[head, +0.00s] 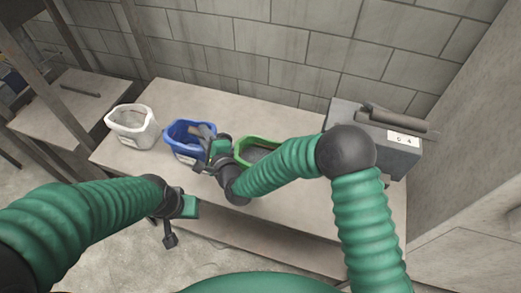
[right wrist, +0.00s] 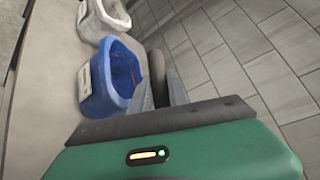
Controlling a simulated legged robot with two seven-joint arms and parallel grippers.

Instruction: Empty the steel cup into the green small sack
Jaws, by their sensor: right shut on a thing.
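My right gripper (head: 207,140) is above the right side of the blue small sack (head: 181,145), left of the green one. In the right wrist view its two fingers (right wrist: 159,92) are shut on a narrow grey-brown thing (right wrist: 157,70), likely the steel cup, mostly hidden between them. What is inside it cannot be seen. The green small sack (head: 246,142) stands open on the table, partly hidden behind my right forearm. My left gripper (head: 172,222) hangs in front of the table's left part, apart from the sacks; its jaws are too unclear to read.
The table (head: 185,93) has bare room behind the sacks. A white sack (head: 142,140) stands left of the blue one. A grey box-like machine (head: 345,115) with a dark bar on top stands at the right end. A block wall (head: 260,60) rises behind.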

